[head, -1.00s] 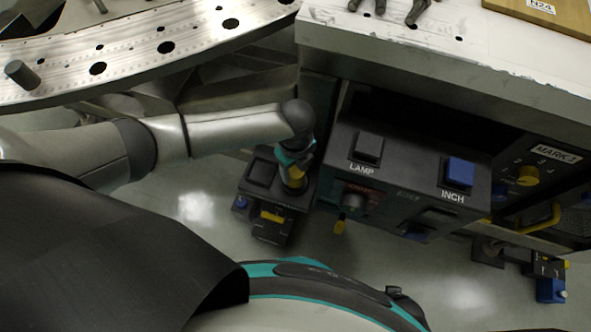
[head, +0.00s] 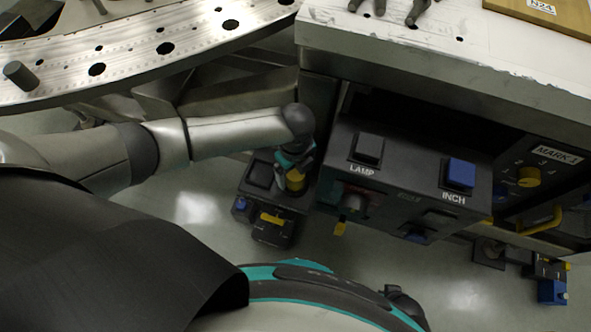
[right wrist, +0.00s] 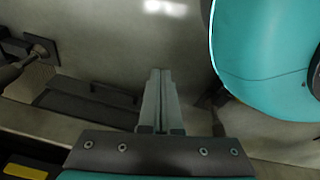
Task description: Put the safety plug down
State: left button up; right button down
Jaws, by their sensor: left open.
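A yellow, round-sided piece (head: 296,181), which looks like the safety plug, stands at the right side of a dark box unit (head: 259,174) below the front panel. My left gripper (head: 294,166) is right above it, with its jaws open. The gripper and wrist partly cover the piece, so I cannot tell whether the fingers still touch it or how it is seated. In the right wrist view, my right gripper (right wrist: 160,100) has its two fingers together with nothing visible between them.
The control panel with the LAMP button (head: 368,149) and blue INCH button (head: 460,173) is close to the right of my left gripper. The perforated turret plate (head: 130,52) is above my left arm. The worktop edge (head: 430,65) overhangs the panel.

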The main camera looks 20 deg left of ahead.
aim_at(295, 172)
pick_arm(q)
jog(key=shift+r, duration=0.15)
jog(key=shift+r+p, duration=0.4)
jog(key=shift+r, duration=0.25)
notch_tip(295, 172, up, 5)
jog(key=p, duration=0.2)
jog(key=shift+r+p, duration=0.15)
jog(key=shift+p, duration=0.15)
notch_tip(295, 172, up, 5)
jog(key=shift+r+p, duration=0.2)
jog(key=shift+p, duration=0.75)
pick_arm(e)
jog(key=s+r, duration=0.2)
jog(key=s, duration=0.5)
jog(key=shift+d+g, duration=0.3)
